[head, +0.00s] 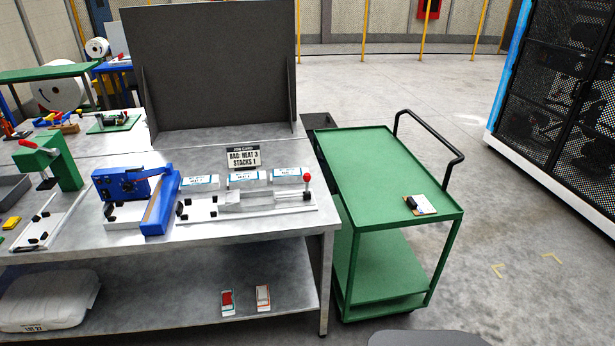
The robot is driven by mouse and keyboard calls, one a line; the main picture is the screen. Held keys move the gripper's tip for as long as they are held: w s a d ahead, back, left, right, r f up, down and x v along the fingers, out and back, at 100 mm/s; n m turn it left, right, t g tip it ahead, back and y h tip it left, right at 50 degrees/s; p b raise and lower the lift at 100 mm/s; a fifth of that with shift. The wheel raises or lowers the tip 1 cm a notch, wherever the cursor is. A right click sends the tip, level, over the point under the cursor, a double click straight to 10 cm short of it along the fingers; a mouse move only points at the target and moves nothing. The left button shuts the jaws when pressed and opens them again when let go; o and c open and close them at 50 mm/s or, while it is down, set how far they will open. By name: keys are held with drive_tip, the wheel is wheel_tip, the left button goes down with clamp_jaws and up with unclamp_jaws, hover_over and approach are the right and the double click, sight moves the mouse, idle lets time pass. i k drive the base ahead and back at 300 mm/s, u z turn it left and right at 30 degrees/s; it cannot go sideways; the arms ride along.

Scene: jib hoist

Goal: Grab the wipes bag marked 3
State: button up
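Several small clear bags with white-and-blue labels lie in a row on the metal workbench (265,222): a left one (200,181), a middle one (245,178) and a right one (288,174). Their label print is too small to read, so I cannot tell which is marked 3. A job card (243,157) behind them reads "BAG: HEAT 3 STACKS 1". A large whitish bag (48,298) lies on the lower shelf at left; its label looks like a code ending in 22. My gripper is not in view.
A blue heat-sealer-like device (135,192) and a fixture with a red knob (307,178) flank the bags. A dark upright panel (215,65) stands behind. A green cart (375,165) stands right of the bench. The floor farther right is open, before a black mesh rack (560,100).

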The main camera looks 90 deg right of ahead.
sight(283, 176)
drive_tip(key=k, duration=2.2)
drive_tip(key=z, duration=1.5)
drive_tip(key=i, duration=0.8)
